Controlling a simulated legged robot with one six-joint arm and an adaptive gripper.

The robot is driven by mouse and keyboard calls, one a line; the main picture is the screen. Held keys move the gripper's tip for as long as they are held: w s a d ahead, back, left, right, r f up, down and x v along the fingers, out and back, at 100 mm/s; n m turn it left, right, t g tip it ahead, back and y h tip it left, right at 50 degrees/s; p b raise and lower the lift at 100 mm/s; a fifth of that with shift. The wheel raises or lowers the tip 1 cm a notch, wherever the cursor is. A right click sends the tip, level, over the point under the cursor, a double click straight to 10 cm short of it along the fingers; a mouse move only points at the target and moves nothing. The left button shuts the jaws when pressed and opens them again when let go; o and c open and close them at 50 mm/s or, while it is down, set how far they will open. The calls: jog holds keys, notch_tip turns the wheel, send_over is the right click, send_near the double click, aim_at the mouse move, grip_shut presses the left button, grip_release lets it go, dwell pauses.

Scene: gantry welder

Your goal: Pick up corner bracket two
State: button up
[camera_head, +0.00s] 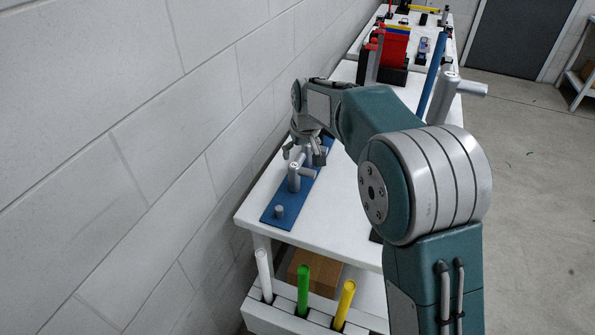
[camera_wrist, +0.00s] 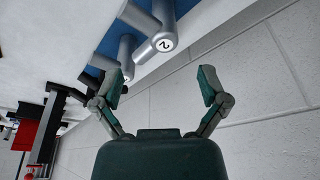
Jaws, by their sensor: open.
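Corner bracket two (camera_wrist: 165,42) is a grey tubular piece with a "2" on its round end, at the upper middle of the wrist view. It stands by the blue strip, above and between my fingers in that picture, not between the pads. My gripper (camera_wrist: 163,88) is open and empty, its fingers spread wide. In the head view my gripper (camera_head: 305,154) hangs over the blue strip (camera_head: 268,219), just above and behind a grey bracket (camera_head: 294,180). A second grey bracket (camera_wrist: 126,57) shows beside bracket two in the wrist view.
A short grey peg (camera_head: 279,211) stands at the strip's near end. The block wall (camera_head: 120,150) runs close along the left of the white table (camera_head: 345,215). White, green (camera_head: 304,288) and yellow tubes stand in a rack in front. Red parts (camera_head: 392,55) stand farther back.

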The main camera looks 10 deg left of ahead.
aim_at(293, 175)
jog(key=x, duration=1.2)
jog(key=shift+w+a+r, duration=0.1)
jog(key=shift+a, duration=0.25)
jog(key=c, duration=1.3)
